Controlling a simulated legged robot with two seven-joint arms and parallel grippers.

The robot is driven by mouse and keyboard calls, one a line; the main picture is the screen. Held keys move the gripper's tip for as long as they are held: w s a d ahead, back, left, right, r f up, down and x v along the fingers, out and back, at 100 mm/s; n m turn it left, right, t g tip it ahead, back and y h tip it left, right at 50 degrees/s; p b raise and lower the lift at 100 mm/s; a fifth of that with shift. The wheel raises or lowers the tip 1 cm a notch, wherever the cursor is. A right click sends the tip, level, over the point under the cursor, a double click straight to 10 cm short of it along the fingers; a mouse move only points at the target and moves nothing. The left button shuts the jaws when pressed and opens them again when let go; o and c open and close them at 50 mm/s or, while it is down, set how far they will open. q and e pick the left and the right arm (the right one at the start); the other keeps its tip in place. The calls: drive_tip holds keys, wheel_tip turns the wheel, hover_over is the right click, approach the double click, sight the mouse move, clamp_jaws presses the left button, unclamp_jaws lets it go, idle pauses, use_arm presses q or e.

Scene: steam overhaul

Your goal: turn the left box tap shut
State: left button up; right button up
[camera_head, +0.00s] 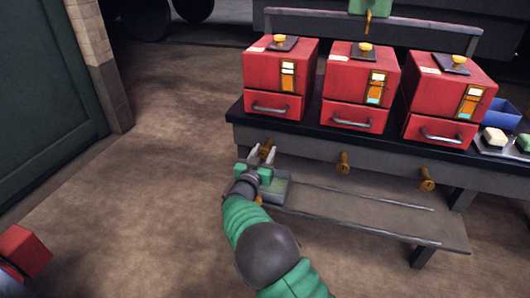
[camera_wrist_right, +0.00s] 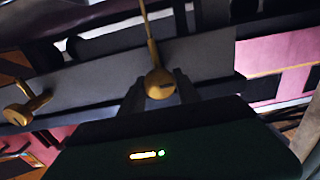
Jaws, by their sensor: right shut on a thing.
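Three red boxes stand in a row on the bench, and each has a brass tap below it on the bench's front edge. The left box (camera_head: 276,70) is above the left tap (camera_head: 265,146). My right gripper (camera_head: 262,155) is at this tap, shut on it. In the right wrist view, the tap's round brass end (camera_wrist_right: 159,84) sits between the dark fingers (camera_wrist_right: 159,92), with a thin brass rod extending upward in the picture. The fingers partly hide the tap. My left gripper is not in view.
The middle tap (camera_head: 343,162) and right tap (camera_head: 427,178) stick out along the same edge. A shallow tray (camera_head: 277,199) sits on the low shelf (camera_head: 370,207) below my right gripper. A red object (camera_head: 24,250) is at lower left.

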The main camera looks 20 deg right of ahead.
clamp_jaws()
drive_tip(key=shift+m+p, duration=0.45)
drive_tip(key=shift+m, duration=0.55)
drive_tip(key=shift+d+m+p, duration=0.1)
drive_tip(key=shift+m+p, duration=0.2)
drive_tip(key=shift+m, duration=0.9)
drive_tip(key=m, duration=0.2)
drive_tip(key=shift+f+m, duration=0.1)
drive_tip(key=shift+m, duration=0.3)
drive_tip(key=m, duration=0.2)
drive_tip(key=shift+s+f+m, duration=0.1)
drive_tip(key=shift+m, duration=0.3)
drive_tip(key=m+b, duration=0.1)
drive_tip(key=m, duration=0.2)
drive_tip(key=shift+f+m, duration=0.15)
drive_tip(key=shift+m, duration=0.15)
drive_tip(key=shift+f+m+b, duration=0.15)
drive_tip(key=shift+m+b, duration=0.8)
drive_tip(key=shift+m, duration=1.25)
drive_tip(key=shift+s, duration=0.1)
